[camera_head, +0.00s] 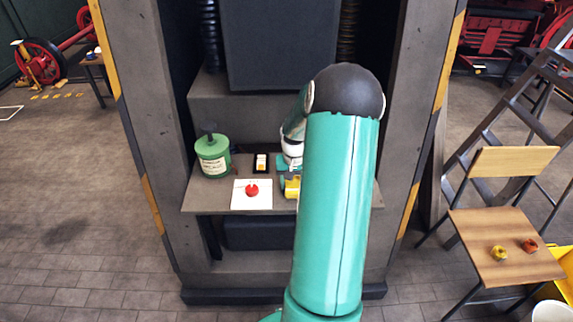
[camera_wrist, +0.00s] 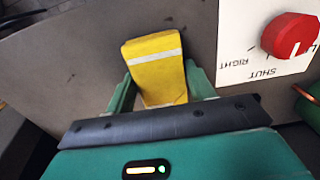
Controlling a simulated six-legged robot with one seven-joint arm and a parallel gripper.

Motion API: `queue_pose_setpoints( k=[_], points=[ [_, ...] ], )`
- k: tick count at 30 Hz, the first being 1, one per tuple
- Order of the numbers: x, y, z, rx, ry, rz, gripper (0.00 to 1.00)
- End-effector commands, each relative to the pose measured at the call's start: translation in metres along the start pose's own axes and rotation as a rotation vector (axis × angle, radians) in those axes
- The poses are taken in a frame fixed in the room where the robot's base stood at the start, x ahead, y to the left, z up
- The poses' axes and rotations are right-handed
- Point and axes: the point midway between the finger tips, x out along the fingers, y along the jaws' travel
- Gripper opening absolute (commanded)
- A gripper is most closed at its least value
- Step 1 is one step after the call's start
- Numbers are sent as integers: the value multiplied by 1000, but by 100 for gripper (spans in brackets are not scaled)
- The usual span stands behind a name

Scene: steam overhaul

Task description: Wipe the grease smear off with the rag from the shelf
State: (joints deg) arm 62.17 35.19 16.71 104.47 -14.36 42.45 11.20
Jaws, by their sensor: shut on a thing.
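My gripper (camera_wrist: 160,85) is shut on a yellow folded rag (camera_wrist: 154,60) with a white stripe across it, and the rag sticks out beyond the fingers. In the head view the rag (camera_head: 292,186) shows as a small yellow patch just left of my arm, over the grey shelf (camera_head: 215,202). In the wrist view the grey shelf surface (camera_wrist: 85,65) lies behind the rag; I cannot tell whether they touch. I cannot make out a grease smear in either view. My arm hides the right part of the shelf in the head view.
A red knob (camera_head: 252,189) on a white plate (camera_head: 240,201) is left of the rag. A green canister (camera_head: 212,158) stands at the shelf's left, with a small black tray (camera_head: 261,171) beside it. Grey posts flank the shelf. A wooden chair (camera_head: 490,230) and ladder stand right.

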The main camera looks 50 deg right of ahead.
Motion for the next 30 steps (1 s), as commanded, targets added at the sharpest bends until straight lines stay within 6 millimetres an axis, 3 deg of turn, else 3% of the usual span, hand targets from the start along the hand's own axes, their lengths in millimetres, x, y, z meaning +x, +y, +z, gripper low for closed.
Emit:
queue_pose_setpoints(
  k=[11,14,30],
  points=[
    [-2,-12,-2,-3,0,-1,29],
    [-21,-13,-3,-3,4,0,29],
    [-62,-32,-3,-10,2,0,29]
  ],
)
